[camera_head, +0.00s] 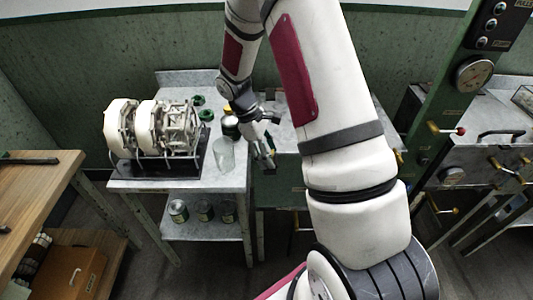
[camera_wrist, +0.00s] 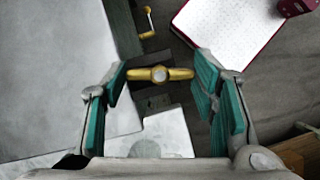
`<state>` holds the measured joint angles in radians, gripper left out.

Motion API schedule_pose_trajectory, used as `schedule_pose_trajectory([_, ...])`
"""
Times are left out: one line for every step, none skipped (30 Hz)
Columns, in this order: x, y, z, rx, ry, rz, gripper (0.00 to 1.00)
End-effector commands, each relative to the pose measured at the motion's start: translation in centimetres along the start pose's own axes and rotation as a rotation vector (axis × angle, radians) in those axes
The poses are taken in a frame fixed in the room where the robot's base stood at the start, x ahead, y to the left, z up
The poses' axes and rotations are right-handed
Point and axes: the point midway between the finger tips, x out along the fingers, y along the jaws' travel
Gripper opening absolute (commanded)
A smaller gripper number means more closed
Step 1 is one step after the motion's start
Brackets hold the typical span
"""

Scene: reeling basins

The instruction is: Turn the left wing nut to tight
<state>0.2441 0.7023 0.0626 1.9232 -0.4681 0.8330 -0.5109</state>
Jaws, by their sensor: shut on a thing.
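A brass wing nut (camera_wrist: 160,74) with a round pale centre shows in the wrist view, its two wings lying level across the picture. My gripper (camera_wrist: 162,80) has teal pads and is shut on the wing nut, one finger at each wing tip. In the head view my gripper (camera_head: 264,150) hangs at the right edge of the grey table, beside the glass jar. The wing nut cannot be made out there, and I cannot tell how tight it is.
A white machine (camera_head: 150,130) on a dark base and a clear glass jar (camera_head: 223,154) stand on the grey table (camera_head: 190,186). The wrist view shows a brass crank handle (camera_wrist: 148,24) and a red-edged dotted pad (camera_wrist: 228,28). A green post with a gauge (camera_head: 474,73) stands right.

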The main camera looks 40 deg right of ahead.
Motion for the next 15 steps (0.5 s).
schedule_pose_trajectory([0.07,0.24,-0.21,0.042,0.001,-0.016,0.25])
schedule_pose_trajectory([0.08,0.27,-0.19,0.068,0.001,-0.026,0.25])
schedule_pose_trajectory([0.09,0.27,-0.16,0.103,0.0,-0.042,0.25])
schedule_pose_trajectory([0.11,0.29,-0.15,0.131,0.0,-0.053,0.25])
schedule_pose_trajectory([0.11,0.31,-0.14,0.157,0.0,-0.064,0.25])
schedule_pose_trajectory([0.11,0.31,-0.13,0.192,0.0,-0.079,0.25])
schedule_pose_trajectory([0.11,0.32,-0.11,0.219,0.0,-0.089,0.25])
schedule_pose_trajectory([0.1,0.32,-0.12,0.244,0.0,-0.101,0.25])
schedule_pose_trajectory([0.09,0.36,-0.11,0.28,0.001,-0.114,0.25])
schedule_pose_trajectory([0.09,0.37,-0.11,0.307,0.001,-0.126,0.25])
schedule_pose_trajectory([0.09,0.4,-0.08,0.332,0.0,-0.136,0.25])
schedule_pose_trajectory([0.08,0.4,-0.07,0.369,0.0,-0.151,0.25])
schedule_pose_trajectory([0.07,0.42,-0.07,0.394,0.001,-0.161,0.25])
schedule_pose_trajectory([0.07,0.43,-0.09,0.421,0.001,-0.173,0.25])
schedule_pose_trajectory([0.07,0.45,-0.07,0.455,0.001,-0.187,0.25])
